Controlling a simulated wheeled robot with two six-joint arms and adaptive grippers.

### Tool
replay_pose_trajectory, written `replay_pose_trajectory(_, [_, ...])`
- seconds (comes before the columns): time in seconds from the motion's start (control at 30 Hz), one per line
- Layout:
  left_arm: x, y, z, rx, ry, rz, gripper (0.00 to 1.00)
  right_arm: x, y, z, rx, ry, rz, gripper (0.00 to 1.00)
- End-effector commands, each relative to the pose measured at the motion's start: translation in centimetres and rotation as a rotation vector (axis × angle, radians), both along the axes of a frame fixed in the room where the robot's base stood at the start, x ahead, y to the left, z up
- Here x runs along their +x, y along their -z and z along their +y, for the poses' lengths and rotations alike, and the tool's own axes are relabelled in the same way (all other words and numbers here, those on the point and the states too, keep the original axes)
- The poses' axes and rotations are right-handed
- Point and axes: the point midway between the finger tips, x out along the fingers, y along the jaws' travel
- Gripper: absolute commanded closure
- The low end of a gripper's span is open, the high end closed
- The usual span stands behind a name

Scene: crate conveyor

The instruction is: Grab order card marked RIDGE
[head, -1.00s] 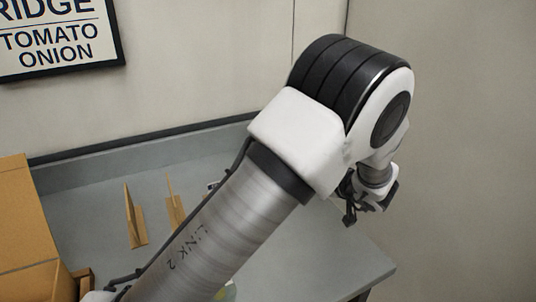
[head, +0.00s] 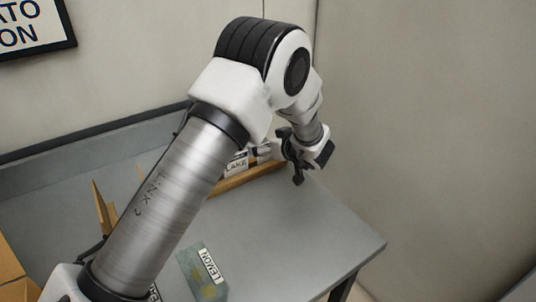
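No card with a readable RIDGE mark shows. A small card that seems to read LAKE (head: 236,163) stands at a wooden rack (head: 248,180) at the back of the table, partly behind my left arm. My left gripper (head: 298,165) hangs just right of the rack's right end, above the table. I see no card in it, and its finger gap is not clear. My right gripper is not in view.
Upright wooden dividers (head: 104,208) and a cardboard box (head: 10,270) are at left. A wall sign (head: 32,26) is cut off. The table's right side is clear.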

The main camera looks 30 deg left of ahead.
Motion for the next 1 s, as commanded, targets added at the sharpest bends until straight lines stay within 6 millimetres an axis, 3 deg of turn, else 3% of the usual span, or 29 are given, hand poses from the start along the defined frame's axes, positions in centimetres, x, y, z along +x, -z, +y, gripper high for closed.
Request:
replay_pose_trajectory(0.03, [0.0, 0.0, 0.0, 0.000, 0.000, 0.000, 0.17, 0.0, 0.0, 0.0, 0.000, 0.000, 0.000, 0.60])
replay_pose_trajectory(0.13, [0.0, 0.0, 0.0, -0.001, 0.000, 0.000, 0.37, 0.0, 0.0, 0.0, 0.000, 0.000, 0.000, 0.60])
replay_pose_trajectory(0.57, [-0.1, -0.2, 0.0, -0.002, -0.001, 0.001, 0.38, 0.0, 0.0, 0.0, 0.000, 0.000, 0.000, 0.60])
replay_pose_trajectory(0.87, [0.0, -3.8, -0.1, -0.002, 0.000, -0.003, 0.38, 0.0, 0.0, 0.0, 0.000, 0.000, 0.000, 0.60])
replay_pose_trajectory(1.0, [-3.1, -3.7, -0.3, -0.001, 0.000, 0.003, 0.38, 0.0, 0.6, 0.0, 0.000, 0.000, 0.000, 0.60])
